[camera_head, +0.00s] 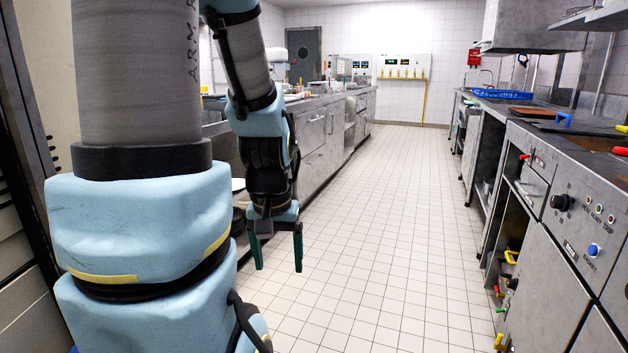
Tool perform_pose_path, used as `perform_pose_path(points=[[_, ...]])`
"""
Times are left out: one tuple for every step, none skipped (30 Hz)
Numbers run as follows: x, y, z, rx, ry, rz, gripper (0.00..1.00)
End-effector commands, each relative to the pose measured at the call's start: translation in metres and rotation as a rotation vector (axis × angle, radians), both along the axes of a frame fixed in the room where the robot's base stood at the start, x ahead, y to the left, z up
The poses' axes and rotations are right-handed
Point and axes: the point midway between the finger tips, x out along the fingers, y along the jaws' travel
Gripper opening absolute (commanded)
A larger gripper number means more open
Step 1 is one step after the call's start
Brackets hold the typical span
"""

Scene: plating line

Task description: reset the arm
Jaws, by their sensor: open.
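My arm, light blue and grey, fills the left part of the head view. It bends over and hangs down, and my gripper (277,252) points at the floor. Its two dark green fingers are apart with nothing between them. It hangs over the tiled floor (350,230), in front of the left counter in the picture. The arm hides part of that counter.
A steel counter (312,140) with drawers runs along the left. On the right stands a cooking line with a control panel (590,215) and a blue tray (500,94) farther back. The tiled aisle between them is clear to the far wall.

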Motion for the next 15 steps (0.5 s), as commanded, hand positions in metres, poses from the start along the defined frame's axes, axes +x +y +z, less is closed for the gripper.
perform_pose_path(points=[[0.0,0.0,0.034,0.0,0.0,0.0,0.8],[0.0,0.0,0.043,0.0,0.0,-0.001,0.8],[0.0,0.0,0.055,0.0,0.0,-0.001,0.8],[0.0,0.0,0.064,0.0,0.0,-0.001,0.8],[0.0,0.0,0.074,0.0,0.0,-0.001,0.8],[0.0,0.0,0.086,0.0,0.0,-0.001,0.8],[0.0,0.0,0.095,0.0,0.0,-0.001,0.8],[0.0,0.0,0.104,0.0,0.0,-0.001,0.8],[0.0,0.0,0.115,0.0,0.0,-0.001,0.8],[0.0,0.0,0.122,0.0,0.0,-0.001,0.8],[0.0,0.0,0.129,0.0,0.0,-0.001,0.8],[0.0,0.0,0.138,0.0,0.0,-0.001,0.8],[0.0,0.0,0.143,0.0,0.0,-0.001,0.8],[0.0,0.0,0.148,0.0,0.0,-0.001,0.8],[0.0,0.0,0.153,0.0,0.0,-0.001,0.8]])
